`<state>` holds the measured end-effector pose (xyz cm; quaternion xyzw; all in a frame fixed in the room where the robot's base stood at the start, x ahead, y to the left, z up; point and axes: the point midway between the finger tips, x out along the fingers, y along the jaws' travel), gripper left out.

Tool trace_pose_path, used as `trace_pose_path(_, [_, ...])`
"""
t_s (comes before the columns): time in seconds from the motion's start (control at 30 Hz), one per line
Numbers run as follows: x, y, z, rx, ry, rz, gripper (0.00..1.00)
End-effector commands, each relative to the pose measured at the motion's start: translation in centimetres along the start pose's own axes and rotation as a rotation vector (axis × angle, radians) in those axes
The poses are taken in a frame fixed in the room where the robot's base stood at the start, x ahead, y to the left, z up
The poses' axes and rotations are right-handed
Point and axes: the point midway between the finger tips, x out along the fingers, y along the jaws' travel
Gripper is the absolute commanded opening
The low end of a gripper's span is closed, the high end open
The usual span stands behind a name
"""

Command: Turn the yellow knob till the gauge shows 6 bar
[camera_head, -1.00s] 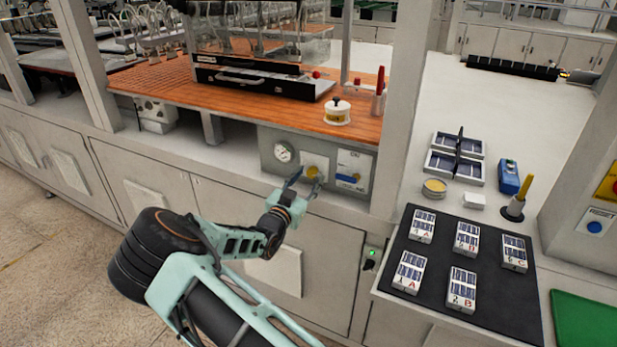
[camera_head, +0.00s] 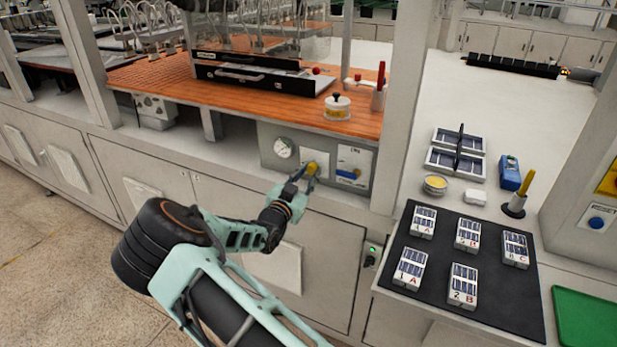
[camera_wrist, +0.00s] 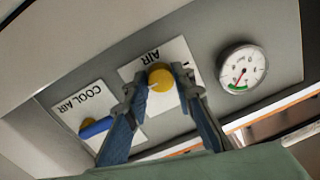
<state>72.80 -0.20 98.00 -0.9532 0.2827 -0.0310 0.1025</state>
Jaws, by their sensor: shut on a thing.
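The yellow knob (camera_wrist: 161,79) sits on a white plate marked AIR on the grey panel. In the head view the yellow knob (camera_head: 311,168) shows at the tips of my fingers. My gripper (camera_wrist: 160,80) is shut on the knob, one blue finger on each side of it. My gripper also shows in the head view (camera_head: 305,174), reaching up to the panel from below. The round white gauge (camera_wrist: 242,68) is beside the knob and shows upside down in the wrist view, with a red needle and a green band. The gauge (camera_head: 283,148) is too small to read exactly.
A second yellow valve with a blue handle (camera_wrist: 97,128) is on the COOL AIR plate. The orange bench top (camera_head: 230,95) overhangs the panel. A black mat (camera_head: 468,295) with several labelled boxes lies on the counter at right.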

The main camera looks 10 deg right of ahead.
Motion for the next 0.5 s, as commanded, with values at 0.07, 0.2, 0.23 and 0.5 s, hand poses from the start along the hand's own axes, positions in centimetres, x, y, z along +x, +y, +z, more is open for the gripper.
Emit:
trace_pose_path(0.07, [0.03,0.2,0.62,0.048,0.003,0.002,0.0])
trace_pose_path(0.2, [0.03,0.14,0.65,0.131,0.007,0.0,0.0])
trace_pose_path(0.23, [0.04,0.16,0.67,0.149,0.008,0.0,0.0])
trace_pose_path(0.5, [0.05,0.14,0.61,0.305,0.018,-0.001,0.0])
